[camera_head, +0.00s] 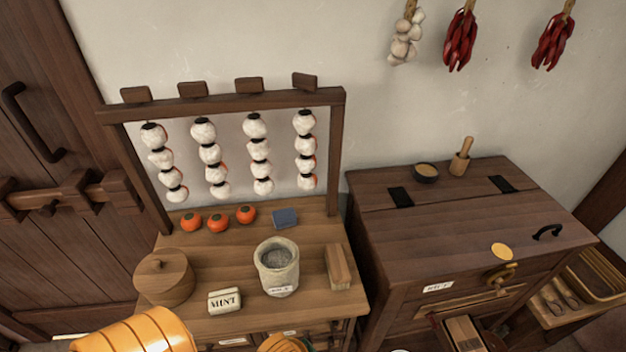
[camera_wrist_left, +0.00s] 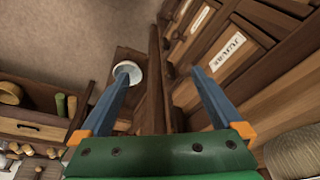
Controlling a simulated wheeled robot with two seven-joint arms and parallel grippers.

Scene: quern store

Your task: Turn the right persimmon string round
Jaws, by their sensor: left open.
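The right persimmon string (camera_head: 305,152) hangs from the wooden rack (camera_head: 225,105), under a brown block (camera_head: 304,80) on the top bar. Its fruits look mostly white, with some orange showing along the right edge. Several similar strings hang to its left, such as the one beside it (camera_head: 258,155). My left gripper (camera_wrist_left: 163,72) is open and empty in the left wrist view, with blue fingers apart, pointing down past cabinet fronts. It is well below the string in the head view, where only my orange arm parts show. My right gripper is not in view.
A dark chest (camera_head: 450,230) stands right.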

